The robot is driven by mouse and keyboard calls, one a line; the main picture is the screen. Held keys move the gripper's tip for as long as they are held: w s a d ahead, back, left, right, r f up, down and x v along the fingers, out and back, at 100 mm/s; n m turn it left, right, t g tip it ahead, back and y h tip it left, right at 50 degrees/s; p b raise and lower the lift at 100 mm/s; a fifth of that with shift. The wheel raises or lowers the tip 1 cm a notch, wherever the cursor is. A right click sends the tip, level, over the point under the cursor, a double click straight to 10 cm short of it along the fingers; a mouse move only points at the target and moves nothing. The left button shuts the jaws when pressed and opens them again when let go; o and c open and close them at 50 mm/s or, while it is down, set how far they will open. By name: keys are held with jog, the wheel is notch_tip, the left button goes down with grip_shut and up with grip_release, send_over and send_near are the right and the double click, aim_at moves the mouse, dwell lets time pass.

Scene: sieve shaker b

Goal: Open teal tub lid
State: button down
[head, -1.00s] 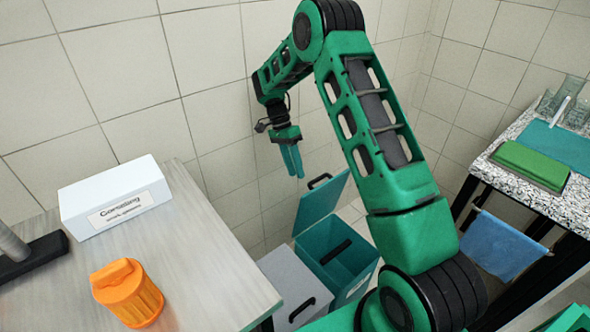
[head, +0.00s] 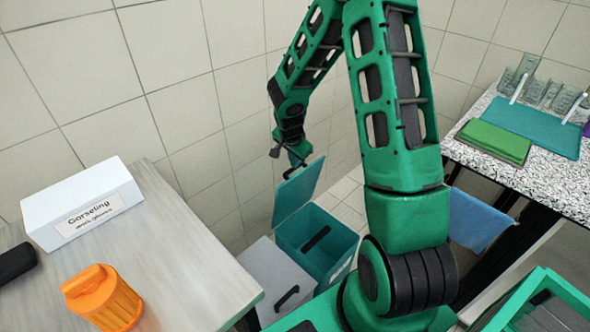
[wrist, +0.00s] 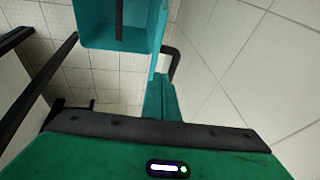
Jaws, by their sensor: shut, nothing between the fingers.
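The teal tub (head: 318,243) stands on the floor beyond the table. Its teal lid (head: 297,194) is raised, tilted up on the tub's far left side, with a black handle (head: 304,166) near its upper edge. The tub's inside shows, with a dark bar across it. My gripper is at the lid's upper edge, its fingers mostly hidden behind the lid in the head view. In the wrist view my gripper (wrist: 160,88) is shut and empty, close to the lid's edge and handle (wrist: 173,63). Contact cannot be told. The open tub (wrist: 105,43) shows above the fingers there.
A grey lidded tub (head: 275,278) stands left of the teal one. The table (head: 185,250) at left holds a white labelled box (head: 82,205) and an orange jar (head: 103,298). A speckled counter (head: 545,172) is at right. The tiled wall is close behind my arm.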

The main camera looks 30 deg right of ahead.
jog(key=shift+w+d+f+t, duration=0.4)
jog(key=shift+w+f, duration=0.1)
jog(key=shift+f, duration=0.6)
jog(key=shift+w+d+f+t, duration=0.25)
jog(key=shift+w+d+f, duration=0.2)
jog(key=shift+f, duration=0.65)
jog(key=shift+w+d+f+t, duration=0.4)
jog(key=shift+w+f, duration=0.1)
jog(key=shift+f, duration=0.6)
